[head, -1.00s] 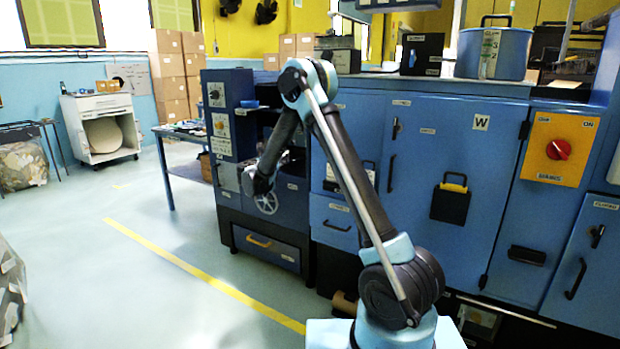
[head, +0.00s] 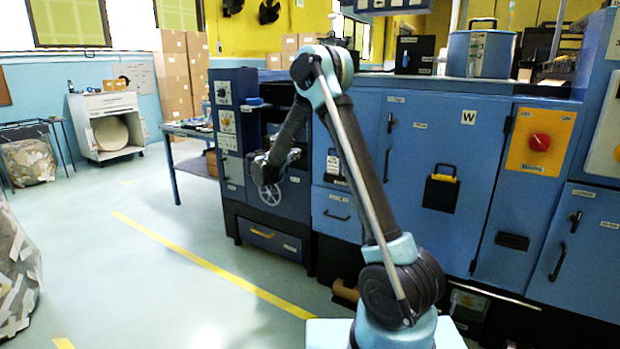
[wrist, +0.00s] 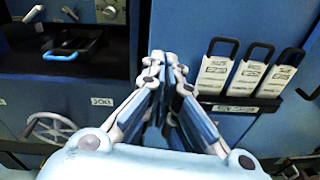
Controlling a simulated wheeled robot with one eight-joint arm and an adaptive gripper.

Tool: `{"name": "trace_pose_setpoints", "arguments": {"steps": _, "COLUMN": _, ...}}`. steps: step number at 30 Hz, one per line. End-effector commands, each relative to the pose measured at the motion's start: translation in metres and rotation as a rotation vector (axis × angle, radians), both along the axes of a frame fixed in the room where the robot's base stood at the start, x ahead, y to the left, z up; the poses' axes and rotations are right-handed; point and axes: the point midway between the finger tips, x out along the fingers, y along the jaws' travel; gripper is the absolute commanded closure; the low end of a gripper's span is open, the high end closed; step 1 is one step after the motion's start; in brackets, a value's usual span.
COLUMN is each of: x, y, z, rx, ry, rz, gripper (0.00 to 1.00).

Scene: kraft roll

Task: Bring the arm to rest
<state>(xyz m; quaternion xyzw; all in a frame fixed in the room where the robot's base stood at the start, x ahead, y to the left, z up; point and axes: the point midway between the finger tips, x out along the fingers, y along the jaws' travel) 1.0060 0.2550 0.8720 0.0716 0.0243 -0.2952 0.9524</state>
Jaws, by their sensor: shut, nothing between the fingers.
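My arm (head: 360,185) rises from its base, bends at a high elbow and slopes down to the left, with its wrist in front of the dark blue cabinet. In the wrist view my gripper (wrist: 164,68) has its fingers together and nothing between them. It points at the cabinet front, left of several hanging tags with dark loop handles (wrist: 252,68). In the head view the fingers are hard to make out against the dark cabinet.
A handwheel (wrist: 50,128) and a blue-handled tray (wrist: 72,54) are left of the gripper. Blue cabinets (head: 420,155) line the right. A brown roll (head: 345,291) lies low by their base. Open floor with a yellow line (head: 205,263) stretches left.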

Motion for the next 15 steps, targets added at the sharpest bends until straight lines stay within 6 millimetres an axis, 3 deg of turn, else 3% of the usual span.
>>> {"name": "trace_pose_setpoints", "arguments": {"steps": 8, "x": -0.023, "y": -0.054, "z": 0.019, "rx": 0.175, "ry": 0.0, "rz": -0.074, "gripper": 1.0}}
{"name": "trace_pose_setpoints", "arguments": {"steps": 15, "x": -0.066, "y": -0.119, "z": 0.034, "rx": 0.415, "ry": -0.012, "rz": -0.19, "gripper": 1.0}}
